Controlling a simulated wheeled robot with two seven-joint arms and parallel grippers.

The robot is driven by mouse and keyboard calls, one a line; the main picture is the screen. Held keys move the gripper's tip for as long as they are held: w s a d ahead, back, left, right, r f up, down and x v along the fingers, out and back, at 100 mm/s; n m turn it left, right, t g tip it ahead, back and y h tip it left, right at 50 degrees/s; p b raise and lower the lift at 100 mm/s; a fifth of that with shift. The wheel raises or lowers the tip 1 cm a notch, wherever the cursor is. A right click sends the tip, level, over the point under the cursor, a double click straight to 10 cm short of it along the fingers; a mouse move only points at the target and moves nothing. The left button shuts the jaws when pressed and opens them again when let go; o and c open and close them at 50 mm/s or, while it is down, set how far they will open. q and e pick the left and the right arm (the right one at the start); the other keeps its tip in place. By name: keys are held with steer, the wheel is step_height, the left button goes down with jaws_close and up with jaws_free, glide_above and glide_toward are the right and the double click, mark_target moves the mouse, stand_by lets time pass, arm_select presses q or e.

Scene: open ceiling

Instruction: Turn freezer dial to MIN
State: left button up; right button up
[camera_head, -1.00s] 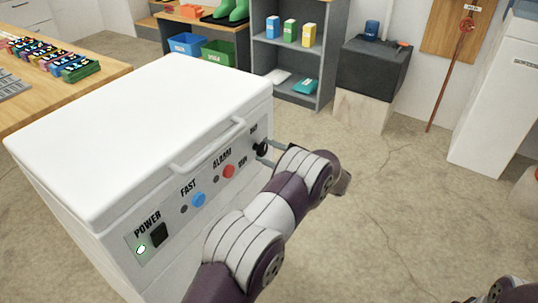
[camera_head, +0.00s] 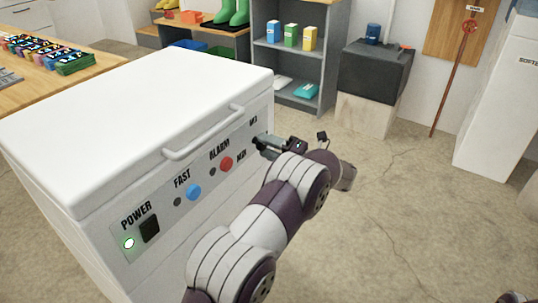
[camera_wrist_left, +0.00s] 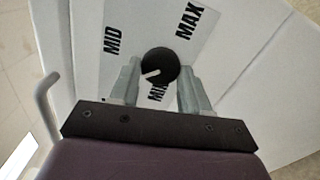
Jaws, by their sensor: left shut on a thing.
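The white chest freezer (camera_head: 120,105) fills the left of the head view. Its black round dial (camera_wrist_left: 160,64) shows in the left wrist view, with a white pointer mark aimed lower left, between MID (camera_wrist_left: 114,40) and MIN (camera_wrist_left: 155,91). MAX (camera_wrist_left: 188,21) is at the upper right of the dial. My left gripper (camera_head: 261,143) is at the right end of the freezer's front panel. Its fingers (camera_wrist_left: 160,75) are shut on the dial, one on each side. In the head view the gripper mostly hides the dial.
The lid handle (camera_head: 203,132) juts out near the gripper. On the panel are a red alarm button (camera_head: 226,164), a blue button (camera_head: 194,191) and a black power switch (camera_head: 150,229). A grey shelf (camera_head: 292,60) stands behind.

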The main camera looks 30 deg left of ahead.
arm_select(q)
steer(key=n+b, duration=0.3)
steer(key=b, duration=0.1)
steer(key=n+b, duration=0.3)
steer(key=b, duration=0.2)
steer(key=f+n+b, duration=0.1)
steer(key=n+b, duration=0.3)
steer(key=b, duration=0.1)
steer(key=shift+w, duration=0.1)
steer(key=shift+r+n+b, duration=0.1)
steer(key=shift+n+b, duration=0.6)
steer(key=shift+b, duration=0.3)
steer(key=shift+r+n, duration=0.15)
steer(key=shift+n, duration=0.15)
steer(key=o, duration=1)
steer(key=shift+r, duration=0.1)
